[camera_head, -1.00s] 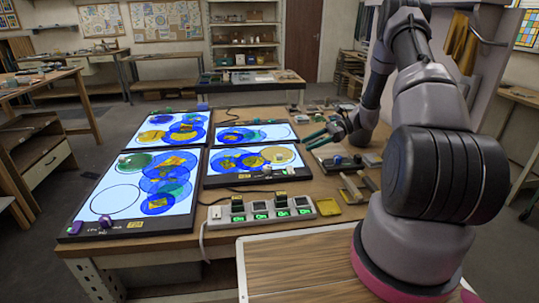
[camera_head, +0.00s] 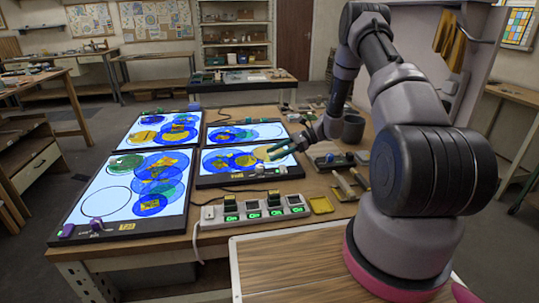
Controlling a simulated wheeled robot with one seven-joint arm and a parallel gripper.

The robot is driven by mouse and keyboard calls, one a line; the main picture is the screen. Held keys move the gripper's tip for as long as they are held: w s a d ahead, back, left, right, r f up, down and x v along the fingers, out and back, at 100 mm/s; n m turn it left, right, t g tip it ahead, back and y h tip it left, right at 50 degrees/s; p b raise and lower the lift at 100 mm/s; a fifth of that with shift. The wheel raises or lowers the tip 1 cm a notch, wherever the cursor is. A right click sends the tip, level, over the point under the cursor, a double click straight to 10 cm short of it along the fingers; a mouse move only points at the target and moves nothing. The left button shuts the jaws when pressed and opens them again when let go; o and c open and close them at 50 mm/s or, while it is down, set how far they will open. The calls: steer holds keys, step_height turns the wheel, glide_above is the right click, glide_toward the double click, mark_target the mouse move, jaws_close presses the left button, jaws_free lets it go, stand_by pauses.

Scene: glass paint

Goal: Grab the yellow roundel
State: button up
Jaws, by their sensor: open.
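I cannot tell how high the fingers are above the glass. Nothing shows between the fingers.
A large light panel (camera_head: 75,230) with blue, green and yellow roundels lies at the left. A switch strip (camera_head: 250,218) and a yellow dish (camera_head: 321,205) lie nearer. Tools and trays (camera_head: 334,161) lie to the right of the panels.

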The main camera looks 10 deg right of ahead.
jaws_close()
